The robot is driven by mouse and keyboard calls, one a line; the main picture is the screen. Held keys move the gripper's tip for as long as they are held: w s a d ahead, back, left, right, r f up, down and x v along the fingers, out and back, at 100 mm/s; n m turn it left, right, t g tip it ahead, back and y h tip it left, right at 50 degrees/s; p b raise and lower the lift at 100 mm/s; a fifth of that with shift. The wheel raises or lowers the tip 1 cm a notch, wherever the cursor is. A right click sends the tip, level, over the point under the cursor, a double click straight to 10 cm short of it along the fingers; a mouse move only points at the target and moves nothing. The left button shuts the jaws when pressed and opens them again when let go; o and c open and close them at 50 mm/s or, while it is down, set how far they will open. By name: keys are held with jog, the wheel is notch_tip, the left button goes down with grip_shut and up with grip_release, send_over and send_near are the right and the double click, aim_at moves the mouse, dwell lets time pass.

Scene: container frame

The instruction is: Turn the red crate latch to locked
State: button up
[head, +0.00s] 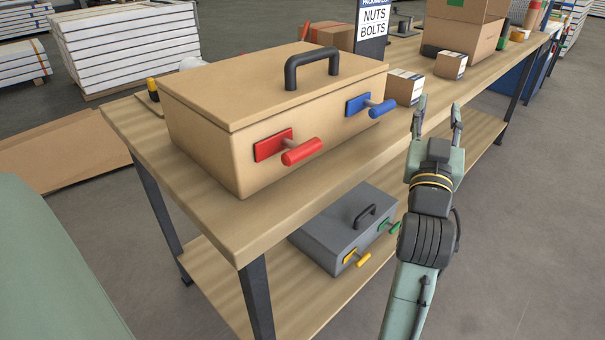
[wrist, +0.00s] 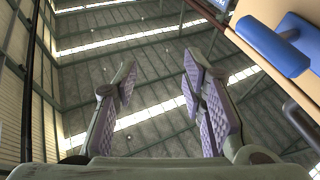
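The tan crate (head: 205,147) stands on the wooden workbench, with a black handle (head: 311,66) on its lid. The red latch (head: 301,151) is on the left of the crate's front face, its bar sticking out to the right from a red plate. The blue latch (head: 375,107) is on the right of the same face; it also shows at the upper right of the wrist view (wrist: 270,45). My gripper (head: 437,108) is open and empty, pointing up, to the right of the crate and apart from both latches. The red latch is not in the wrist view.
A grey crate (head: 325,240) with yellow and green latches sits on the lower shelf (head: 230,290). Small cartons (head: 404,87) stand right of the tan crate, near a "NUTS BOLTS" sign (head: 373,22). Floor space is free right of the bench.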

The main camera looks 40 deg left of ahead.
jog(key=w+d+f+m+g+h+b, duration=0.2)
jog(key=w+d+f+h, duration=0.15)
jog(key=d+f, duration=0.55)
jog(key=w+d+f+m+g+h+b, duration=0.1)
jog(key=w+d+f+m+h, duration=0.3)
jog(key=d+f, duration=0.5)
jog(key=s+a+r+n+g+y, duration=0.2)
jog(key=a+r+n+g+y, duration=0.3)
jog(key=a+n+y, duration=0.6)
jog(key=n+g+y, duration=0.3)
jog(key=n+g, duration=1.5)
jog(key=n, duration=1.1)
send_near(309, 152)
jog(key=p+x, duration=0.1)
jog(key=x, duration=1)
jog(key=shift+c, duration=0.5)
